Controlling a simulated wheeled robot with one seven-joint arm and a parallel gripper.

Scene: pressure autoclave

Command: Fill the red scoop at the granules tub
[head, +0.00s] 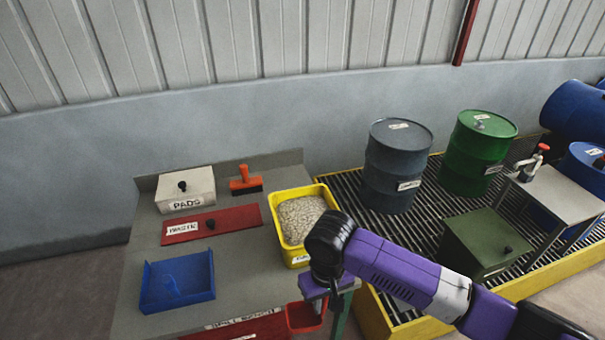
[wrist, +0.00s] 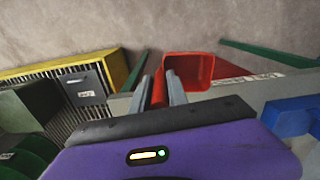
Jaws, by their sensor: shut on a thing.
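The granules tub (head: 289,252) is a yellow box on the grey bench, at the bench's right end. Pale granules (head: 300,218) lie in it. My gripper (head: 316,292) is shut on the red scoop (head: 306,317). The scoop hangs in front of the tub, apart from it, near the bench's front right corner. In the wrist view, the scoop's bowl (wrist: 190,69) shows a red inside with no granules visible. Its handle is between the fingers of my gripper (wrist: 161,90). My wrist hides part of the tub's right side in the head view.
On the bench (head: 235,260) are a PADS box (head: 187,192), a red lidded panel (head: 211,224), an orange brush (head: 245,180) and a blue tray (head: 178,282). A yellow-edged grating with a grey drum (head: 395,166) and green drum (head: 478,152) stands to the right.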

